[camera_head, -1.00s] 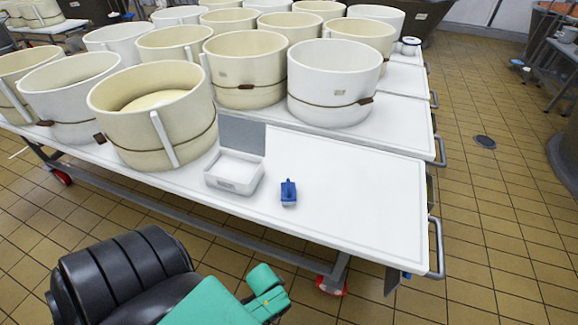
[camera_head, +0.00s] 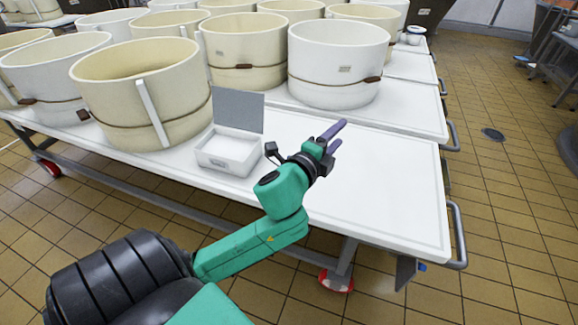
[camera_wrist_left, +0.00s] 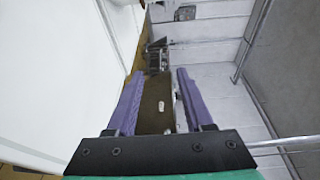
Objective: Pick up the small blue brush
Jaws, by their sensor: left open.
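The small blue brush does not show in either view now; my left arm covers the spot on the table where it stood earlier in the head view. My left gripper (camera_head: 336,135) is above the white table (camera_head: 390,185), its purple fingers pointing up and to the right in the head view. In the left wrist view the fingers (camera_wrist_left: 160,74) are apart, with nothing held between them. My right gripper is not in view.
An open white box (camera_head: 228,151) with a raised grey lid (camera_head: 238,110) stands just left of my gripper. Several large vats, such as a white one (camera_head: 335,65) and a cream one (camera_head: 140,95), stand behind. The table's right part is clear.

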